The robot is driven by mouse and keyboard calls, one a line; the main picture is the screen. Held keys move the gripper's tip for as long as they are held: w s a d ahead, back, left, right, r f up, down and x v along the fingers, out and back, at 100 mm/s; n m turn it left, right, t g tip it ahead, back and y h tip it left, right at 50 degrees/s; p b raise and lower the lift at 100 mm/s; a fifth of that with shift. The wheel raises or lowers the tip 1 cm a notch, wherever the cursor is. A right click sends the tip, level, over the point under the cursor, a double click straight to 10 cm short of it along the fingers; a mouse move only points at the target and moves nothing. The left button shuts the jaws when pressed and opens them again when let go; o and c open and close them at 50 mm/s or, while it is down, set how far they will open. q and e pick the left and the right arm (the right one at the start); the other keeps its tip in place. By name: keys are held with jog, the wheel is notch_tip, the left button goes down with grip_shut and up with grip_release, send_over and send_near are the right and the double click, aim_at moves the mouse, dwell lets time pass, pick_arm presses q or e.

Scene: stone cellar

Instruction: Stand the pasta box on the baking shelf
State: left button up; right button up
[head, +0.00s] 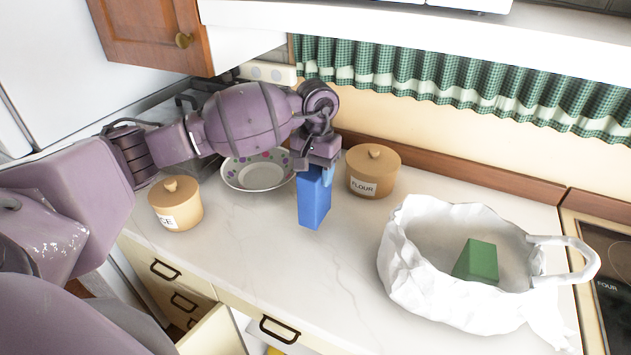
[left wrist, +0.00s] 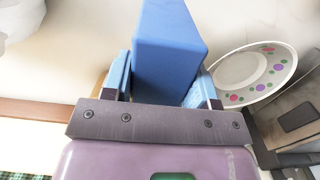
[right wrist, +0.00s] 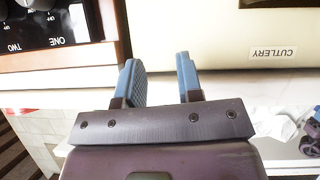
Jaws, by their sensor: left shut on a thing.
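A plain blue box (head: 314,204), the only likely pasta box I see, is upright over the counter, with no readable label. My left gripper (head: 317,170) is shut on its upper end from above. In the left wrist view the blue box (left wrist: 168,50) sits between the two fingers. I cannot tell whether its bottom touches the counter. My right gripper (right wrist: 160,80) is open and empty in the right wrist view, in front of a cream panel labelled CUTLERY (right wrist: 272,52). It is not in the head view. No shelf labelled for baking shows.
A white bag (head: 440,295) holding a green box (head: 477,261) stands at the counter's right. A FLOUR canister (head: 373,173), a dotted bowl (head: 256,172) and another canister (head: 176,205) stand near the blue box. A hob (head: 612,262) is far right. The counter's front middle is clear.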

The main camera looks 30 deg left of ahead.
pick_arm(q)
jog(key=shift+w, duration=0.3)
jog(key=shift+f+p, duration=0.45)
jog(key=shift+f, duration=1.4)
jog(key=o, duration=0.8)
jog(key=shift+f, duration=0.1)
jog(key=o, duration=0.4)
jog(key=shift+o, duration=0.2)
jog(key=shift+s, duration=0.1)
